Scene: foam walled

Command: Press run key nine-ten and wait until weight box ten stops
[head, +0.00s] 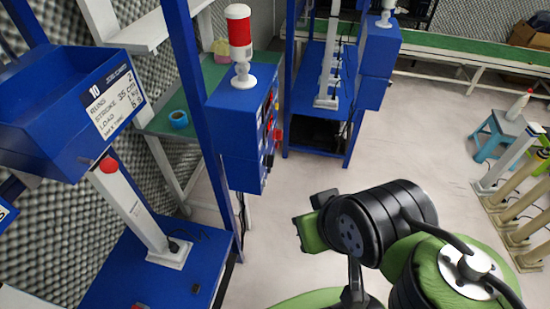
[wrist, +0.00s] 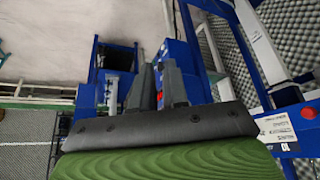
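Weight box ten (head: 45,115) is a blue box at the left of the head view, with a white label marked 10. Its label also shows in the wrist view (wrist: 278,128), upside down at the right. A blue control box (head: 232,125) stands on a blue post, with several small coloured keys (head: 270,118) on its right-hand side. I cannot read which is run key nine-ten. My gripper (head: 309,212) is in free air to the right of and below this box, apart from it. In the wrist view its two dark fingers (wrist: 158,82) stand slightly apart, with nothing held.
A red and white beacon (head: 240,40) stands on the control box. A white post (head: 140,210) rises from a blue base below weight box ten. Another blue station (head: 325,90) is behind. Open floor lies right of it; a teal stool (head: 497,135) and several posts stand far right.

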